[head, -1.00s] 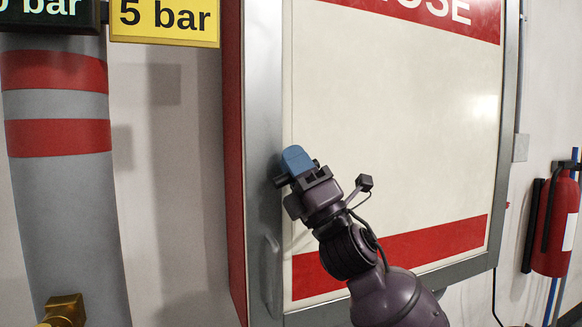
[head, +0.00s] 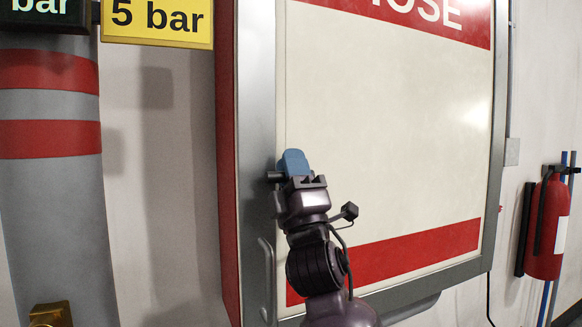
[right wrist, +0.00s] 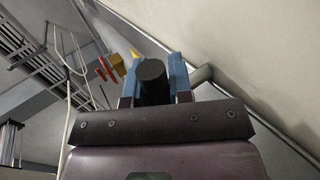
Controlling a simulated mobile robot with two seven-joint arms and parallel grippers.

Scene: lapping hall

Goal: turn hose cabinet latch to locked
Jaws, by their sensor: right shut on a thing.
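The hose cabinet (head: 385,130) has a cream door with red bands, a grey frame and a red side. My right gripper (head: 293,163), with blue fingers, is at the left edge of its door, pointing up. It is shut on the latch (head: 273,176), a dark stub sticking out left of the fingers. In the right wrist view the latch's dark round end (right wrist: 152,80) shows between the two blue fingers. The fingers hide the rest of the latch, so I cannot tell its exact angle. My left gripper is out of view.
A grey door handle (head: 267,280) is on the frame below the gripper. A red fire extinguisher (head: 547,230) hangs at the right.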

